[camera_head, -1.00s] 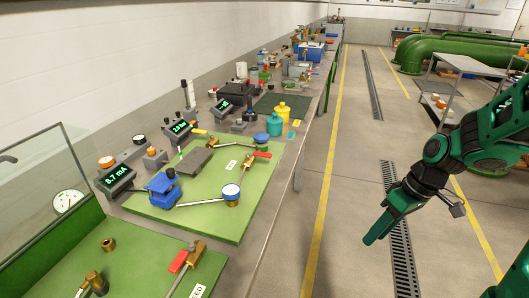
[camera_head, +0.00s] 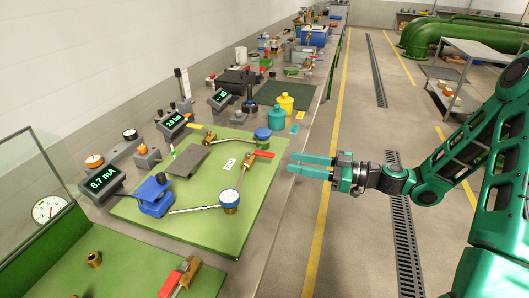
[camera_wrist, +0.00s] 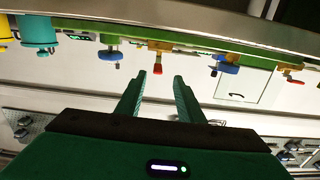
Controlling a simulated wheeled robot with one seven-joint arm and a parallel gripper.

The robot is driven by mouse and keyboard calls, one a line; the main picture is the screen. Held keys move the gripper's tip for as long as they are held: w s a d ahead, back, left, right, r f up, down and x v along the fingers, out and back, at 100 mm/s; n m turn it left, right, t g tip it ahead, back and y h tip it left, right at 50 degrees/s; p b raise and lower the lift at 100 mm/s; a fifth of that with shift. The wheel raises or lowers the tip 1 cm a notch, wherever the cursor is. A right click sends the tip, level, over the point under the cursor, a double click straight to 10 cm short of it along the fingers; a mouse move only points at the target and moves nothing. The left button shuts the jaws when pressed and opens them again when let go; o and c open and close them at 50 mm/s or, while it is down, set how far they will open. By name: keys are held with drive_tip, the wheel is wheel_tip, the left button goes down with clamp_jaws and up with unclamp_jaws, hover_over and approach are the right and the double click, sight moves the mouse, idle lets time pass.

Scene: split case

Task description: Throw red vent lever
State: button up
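A red lever (camera_head: 265,154) sits on a brass valve at the right edge of the middle green board, with a small white tag (camera_head: 230,163) to its left. A second red lever (camera_head: 171,283) is on a brass valve on the nearer green board. I cannot read which is the vent. My gripper (camera_head: 290,164) is open and empty, over the aisle side just right of the first lever and apart from it. In the wrist view, the fingers (camera_wrist: 159,78) point toward a brass valve with a red end (camera_wrist: 157,69); another red lever (camera_wrist: 291,74) shows at right.
The middle green board (camera_head: 200,235) also carries a blue device (camera_head: 154,195), a gauge (camera_head: 229,200) and a grey plate (camera_head: 187,160). Teal (camera_head: 277,118) and yellow (camera_head: 285,103) containers stand beyond it. A glass panel (camera_head: 30,180) is at left. The aisle floor is clear.

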sight(265, 152)
drive_tip(key=x, duration=1)
drive_tip(key=shift+w+a+r, duration=0.2)
drive_tip(key=shift+w+a, duration=0.1)
drive_tip(key=shift+w, duration=0.05)
clamp_jaws()
